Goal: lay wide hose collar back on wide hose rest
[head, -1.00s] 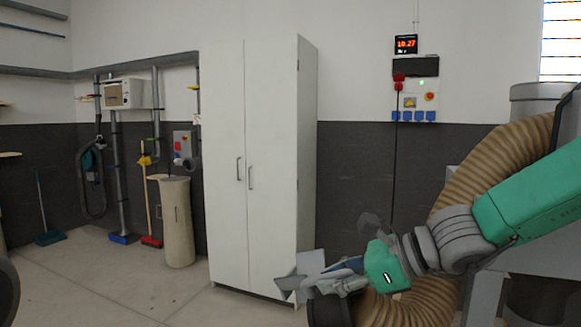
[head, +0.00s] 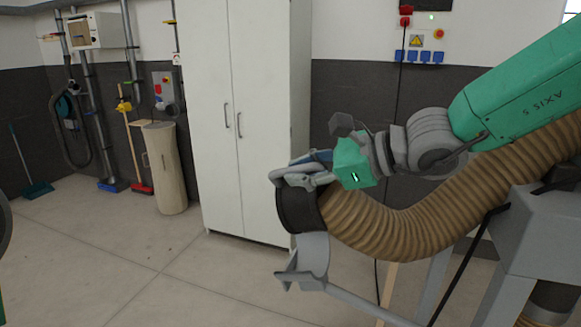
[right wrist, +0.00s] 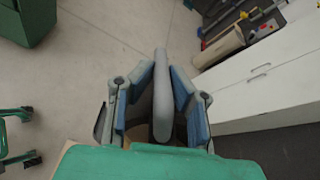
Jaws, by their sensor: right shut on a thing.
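The wide hose collar (head: 298,209) is a black ring at the end of the thick brown ribbed hose (head: 400,228). My right gripper (head: 305,172) is shut at the collar's upper edge. In the right wrist view its blue-padded fingers stand either side of a grey upright tab (right wrist: 163,95), which seems to belong to the collar. The wide hose rest (head: 313,258) is a grey curved cradle on a bar, directly below the collar in the head view. I cannot tell whether collar and rest touch. My left gripper is not in view.
The grey bar (head: 365,306) of the rest runs to a grey stand (head: 530,240) at the right. A white cabinet (head: 250,110) stands behind. A beige bin (head: 165,168) and brooms are at the left wall. The floor between is clear.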

